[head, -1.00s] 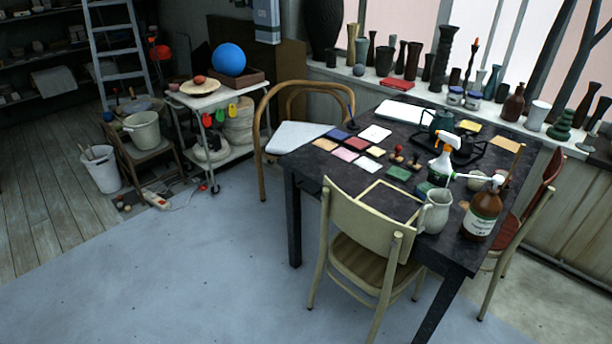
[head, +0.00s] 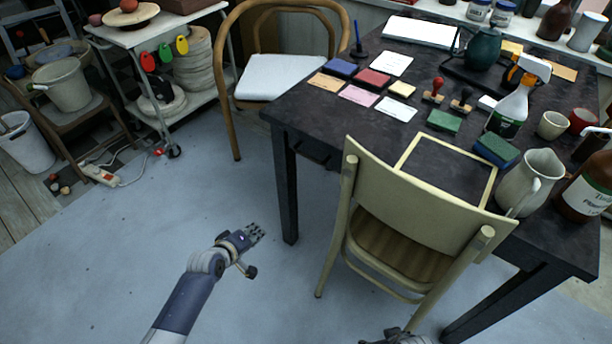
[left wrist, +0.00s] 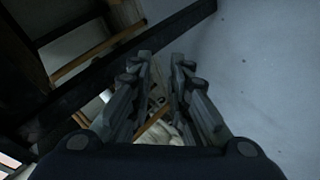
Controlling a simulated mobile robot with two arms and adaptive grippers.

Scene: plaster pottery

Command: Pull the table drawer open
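The dark table (head: 310,100) fills the right of the head view. Under its near left edge, beside the front leg, is a dark drawer front (head: 313,149); it is in shadow and looks closed. My left gripper (head: 254,233) is over the blue-grey floor, left of the table leg and apart from the drawer. In the left wrist view its fingers (left wrist: 163,85) stand apart with nothing between them. My right gripper (head: 398,337) shows only in part at the bottom edge, below the chair; its fingers are unclear.
A cream wooden chair (head: 432,195) stands against the table front, right of the drawer. A bentwood chair (head: 277,77) stands at the table's left end. A white trolley (head: 150,38) and a power strip (head: 100,175) are at left. The floor before the drawer is clear.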

